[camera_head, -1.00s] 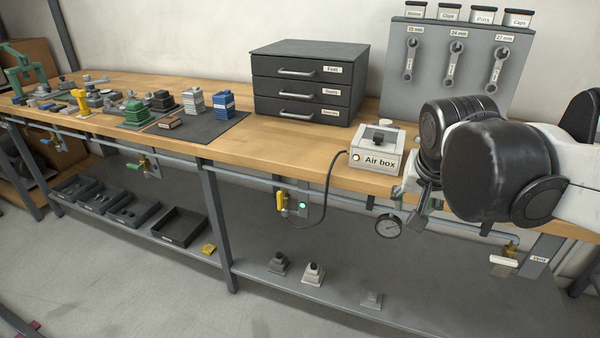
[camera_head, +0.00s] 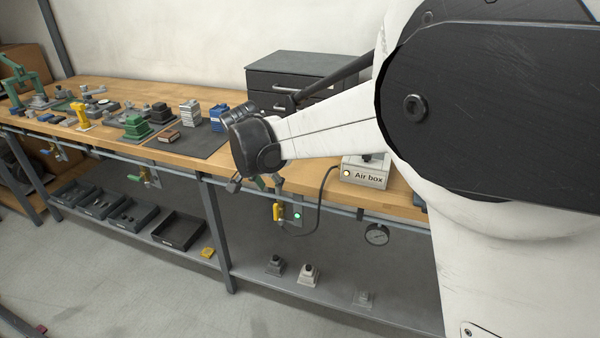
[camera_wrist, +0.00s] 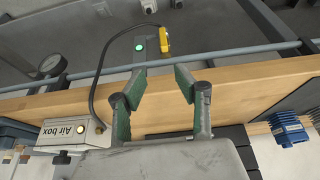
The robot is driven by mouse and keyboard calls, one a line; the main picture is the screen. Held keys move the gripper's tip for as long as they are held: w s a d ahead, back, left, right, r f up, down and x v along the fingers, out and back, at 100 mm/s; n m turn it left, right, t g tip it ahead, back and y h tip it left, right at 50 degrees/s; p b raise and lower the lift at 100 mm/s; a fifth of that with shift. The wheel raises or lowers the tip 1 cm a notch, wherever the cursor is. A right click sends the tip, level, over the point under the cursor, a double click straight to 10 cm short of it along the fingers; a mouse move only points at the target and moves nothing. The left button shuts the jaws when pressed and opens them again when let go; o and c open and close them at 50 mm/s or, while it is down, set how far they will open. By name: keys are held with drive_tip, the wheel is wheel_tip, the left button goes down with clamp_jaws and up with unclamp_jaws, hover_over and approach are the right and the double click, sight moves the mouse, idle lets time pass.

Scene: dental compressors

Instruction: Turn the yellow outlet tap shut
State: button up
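The yellow outlet tap (camera_head: 278,211) is on the pipe under the bench's front edge, beside a plate with a lit green lamp (camera_head: 297,214). Its yellow handle hangs roughly downward. In the wrist view the yellow tap (camera_wrist: 166,42) is near the top, ahead of and slightly right of the finger gap. My gripper (camera_wrist: 162,80) has two green fingers spread apart with nothing between them. In the head view my gripper (camera_head: 264,182) is just above the tap, partly hidden by my wrist. The fingers appear apart from the tap.
The Air box (camera_head: 365,172) sits on the bench, with a black cable running down to the lamp plate. A pressure gauge (camera_head: 377,234) hangs to the right. The pipe (camera_wrist: 230,56) runs along the bench edge. A green-handled tap (camera_head: 137,178) is further left.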

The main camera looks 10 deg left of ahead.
sight(274, 206)
drive_tip(key=b+x, duration=0.1)
drive_tip(key=x, duration=0.8)
drive_tip(key=a+b+x, duration=0.1)
drive_tip(key=x, duration=0.4)
drive_tip(key=shift+s+f+b, duration=0.1)
drive_tip(key=shift+s+b, duration=0.05)
drive_tip(key=shift+b, duration=0.2)
clamp_jaws()
